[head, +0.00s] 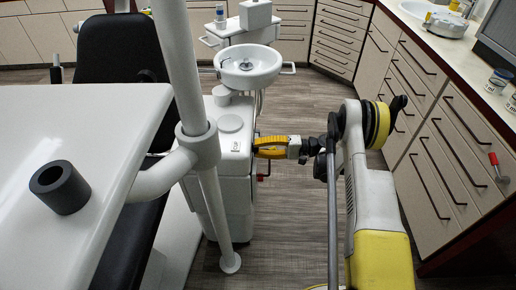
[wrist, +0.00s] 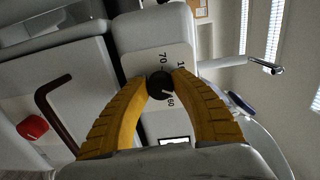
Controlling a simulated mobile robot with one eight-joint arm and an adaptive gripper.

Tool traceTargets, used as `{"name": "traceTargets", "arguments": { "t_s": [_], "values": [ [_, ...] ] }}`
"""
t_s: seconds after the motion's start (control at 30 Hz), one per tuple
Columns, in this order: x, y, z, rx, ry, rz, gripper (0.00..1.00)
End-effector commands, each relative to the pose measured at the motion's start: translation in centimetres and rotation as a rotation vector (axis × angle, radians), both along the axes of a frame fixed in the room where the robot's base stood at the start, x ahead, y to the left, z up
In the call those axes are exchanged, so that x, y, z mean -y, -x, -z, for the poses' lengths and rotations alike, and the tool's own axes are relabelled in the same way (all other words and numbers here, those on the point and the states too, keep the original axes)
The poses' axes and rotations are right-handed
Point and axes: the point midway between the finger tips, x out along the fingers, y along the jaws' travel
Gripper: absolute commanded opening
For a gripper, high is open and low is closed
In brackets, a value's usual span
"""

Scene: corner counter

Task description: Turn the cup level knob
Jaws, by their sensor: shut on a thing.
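The cup level knob (wrist: 159,86) is a small dark round knob with a pale pointer mark. It sits on a white panel (wrist: 150,62) with printed numbers, among them 70 and 60. My gripper (wrist: 161,82) has its two yellow fingers shut on the knob, one tip on each side. In the head view my gripper (head: 258,147) reaches left to the side of the white dental unit (head: 233,185); the knob is hidden there.
A white pole (head: 205,150) and a white tray table (head: 60,130) with a dark ring (head: 60,187) stand left. Drawer cabinets (head: 440,140) line the right. The floor between is clear.

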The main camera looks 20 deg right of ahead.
Motion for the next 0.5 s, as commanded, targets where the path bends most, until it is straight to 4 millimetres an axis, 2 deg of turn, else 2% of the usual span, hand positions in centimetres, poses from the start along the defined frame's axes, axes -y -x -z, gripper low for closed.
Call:
{"name": "traceTargets", "arguments": {
  "t_s": [0.5],
  "values": [
    [-0.04,-0.08,-0.11,0.046,0.012,0.001,0.00]
  ]
}}
